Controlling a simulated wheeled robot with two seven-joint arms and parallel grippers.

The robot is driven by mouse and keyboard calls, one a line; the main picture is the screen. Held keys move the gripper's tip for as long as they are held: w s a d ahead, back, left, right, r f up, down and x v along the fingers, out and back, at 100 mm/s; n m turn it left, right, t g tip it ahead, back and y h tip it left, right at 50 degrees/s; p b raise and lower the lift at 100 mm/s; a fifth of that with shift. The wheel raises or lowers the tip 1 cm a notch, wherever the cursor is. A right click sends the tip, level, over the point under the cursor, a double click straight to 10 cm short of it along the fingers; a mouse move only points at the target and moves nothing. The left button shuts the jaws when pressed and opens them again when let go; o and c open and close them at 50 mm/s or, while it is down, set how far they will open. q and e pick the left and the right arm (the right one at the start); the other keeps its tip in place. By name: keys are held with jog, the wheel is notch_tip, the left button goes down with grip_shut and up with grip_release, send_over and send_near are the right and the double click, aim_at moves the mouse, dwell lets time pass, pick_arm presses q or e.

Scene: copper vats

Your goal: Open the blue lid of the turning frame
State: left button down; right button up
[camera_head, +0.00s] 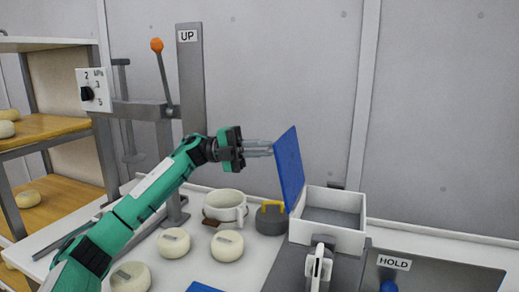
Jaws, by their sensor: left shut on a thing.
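The turning frame is a white open-topped box (328,236) on a grey stand, right of centre. Its blue lid (291,170) stands nearly upright at the box's left side, leaning a little left at the top. The box is uncovered, and the part of its grey inside that shows looks empty. My left gripper (268,148) is left of the lid, level with its upper part. My right gripper is out of view.
A press with an orange-knobbed lever (157,46) stands behind my left arm. Several pale cheeses (227,246), a white pot (225,205) and a dark weight with a yellow handle (270,219) sit on the counter. A HOLD panel (395,263) is at right; shelves (58,130) are at left.

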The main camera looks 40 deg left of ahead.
pick_arm(q)
jog(key=c, duration=1.5)
grip_release()
jog(key=shift+d+f+g, duration=0.4)
jog(key=shift+d+f, duration=0.05)
jog(key=shift+f, duration=0.15)
jog(key=shift+c, duration=0.2)
jog(key=shift+o, duration=0.2)
jog(key=shift+w+d+r, duration=0.1)
jog(key=shift+r, duration=0.05)
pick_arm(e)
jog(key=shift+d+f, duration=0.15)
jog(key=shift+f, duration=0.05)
